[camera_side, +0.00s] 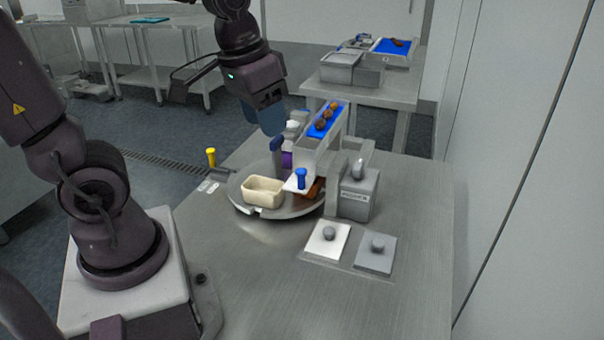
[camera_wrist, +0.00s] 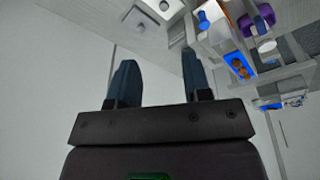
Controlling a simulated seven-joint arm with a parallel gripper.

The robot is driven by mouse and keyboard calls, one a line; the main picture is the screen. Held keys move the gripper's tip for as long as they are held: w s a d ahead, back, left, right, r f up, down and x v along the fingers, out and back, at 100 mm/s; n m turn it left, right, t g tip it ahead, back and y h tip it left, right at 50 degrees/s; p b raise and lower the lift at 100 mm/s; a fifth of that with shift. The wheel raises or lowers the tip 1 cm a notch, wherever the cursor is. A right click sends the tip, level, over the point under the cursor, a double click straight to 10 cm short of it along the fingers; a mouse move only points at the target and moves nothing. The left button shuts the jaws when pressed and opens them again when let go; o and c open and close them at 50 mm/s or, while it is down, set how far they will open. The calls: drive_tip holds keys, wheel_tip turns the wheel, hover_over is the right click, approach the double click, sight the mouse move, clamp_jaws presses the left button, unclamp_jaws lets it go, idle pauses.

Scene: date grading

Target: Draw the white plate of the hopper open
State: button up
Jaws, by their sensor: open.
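The hopper (camera_side: 308,157) stands behind the turntable, with a blue channel on top that holds several brown dates. Its white plate (camera_side: 291,186) sits at the near lower end, with an upright blue knob (camera_side: 301,177) on it. The knob shows in the wrist view (camera_wrist: 204,19) at the top, right of the fingers. My gripper (camera_side: 268,128) hangs above and left of the hopper in the side view, apart from the knob. In the wrist view my gripper (camera_wrist: 158,57) has its two dark blue fingers wide apart with nothing between them. The plate's inner part is hidden under the hopper.
A round turntable (camera_side: 238,203) carries a cream tub (camera_side: 263,192) and a purple item (camera_side: 287,160). A grey block (camera_side: 357,196) with a knob stands right of the hopper. White (camera_side: 318,249) and grey (camera_side: 372,263) knobbed plates lie in front.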

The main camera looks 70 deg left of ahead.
sight(301, 170)
drive_tip(key=w+a+f+n+g, duration=0.35)
drive_tip(key=w+a+f, duration=0.45)
drive_tip(key=w+a, duration=0.3)
drive_tip(key=shift+n+t, duration=0.25)
drive_tip(key=shift+t, duration=0.2)
drive_tip(key=f, duration=1.2)
drive_tip(key=shift+s+d+f, duration=0.15)
drive_tip(key=shift+d, duration=0.15)
clamp_jaws()
drive_tip(key=s+d, duration=0.6)
drive_tip(key=shift+s+d, duration=0.2)
drive_tip(key=shift+d, duration=0.05)
